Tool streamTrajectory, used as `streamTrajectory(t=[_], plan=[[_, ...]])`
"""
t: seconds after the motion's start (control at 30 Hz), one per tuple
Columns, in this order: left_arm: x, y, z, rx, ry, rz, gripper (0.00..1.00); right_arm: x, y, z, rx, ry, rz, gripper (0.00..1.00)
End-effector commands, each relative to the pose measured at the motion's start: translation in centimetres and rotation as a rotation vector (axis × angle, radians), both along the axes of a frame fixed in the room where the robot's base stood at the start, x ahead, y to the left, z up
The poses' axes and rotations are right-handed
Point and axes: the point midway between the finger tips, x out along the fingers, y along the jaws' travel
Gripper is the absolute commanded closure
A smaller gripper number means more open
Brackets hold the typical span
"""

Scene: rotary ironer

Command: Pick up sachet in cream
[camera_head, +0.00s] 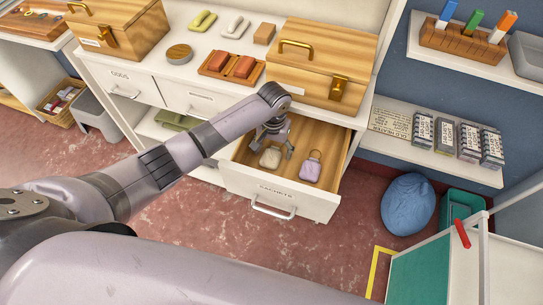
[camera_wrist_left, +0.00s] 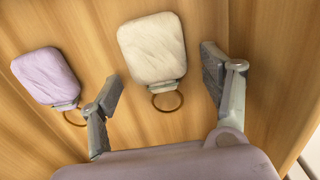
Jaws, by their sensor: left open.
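The cream sachet (camera_head: 271,157) lies flat in the open wooden drawer labelled SACHETS (camera_head: 240,185). In the left wrist view the cream sachet (camera_wrist_left: 152,47) shows whole, with its ring toward my gripper. A lilac sachet (camera_head: 310,168) lies beside it, to the right in the head view and to the left in the left wrist view (camera_wrist_left: 45,76). My left gripper (camera_head: 273,142) is inside the drawer space, just over the cream sachet. Its fingers (camera_wrist_left: 163,82) are open and apart, with the cream sachet's lower end and ring between them. My right gripper is not in view.
A wooden box with brass fittings (camera_head: 322,62) stands on the counter behind the drawer. A tray with two reddish blocks (camera_head: 213,68) stands left of it. Drawer walls surround the sachets. A shelf with small packets (camera_head: 446,136) and a blue bag (camera_head: 408,204) are at right.

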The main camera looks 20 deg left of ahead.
Motion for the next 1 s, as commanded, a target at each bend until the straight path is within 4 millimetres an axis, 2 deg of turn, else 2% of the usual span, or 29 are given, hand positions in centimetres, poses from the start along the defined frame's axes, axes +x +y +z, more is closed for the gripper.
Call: streamTrajectory(t=[0.07,0.7,1.0], plan=[[0.0,-0.01,0.02,0.0,0.0,0.0,0.28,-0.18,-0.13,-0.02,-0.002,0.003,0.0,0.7],[0.0,0.02,0.06,0.001,0.0,0.0,0.71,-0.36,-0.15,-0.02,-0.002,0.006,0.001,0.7],[0.02,0.02,0.26,0.0,0.0,0.0,0.71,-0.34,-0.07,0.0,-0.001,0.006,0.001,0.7]])
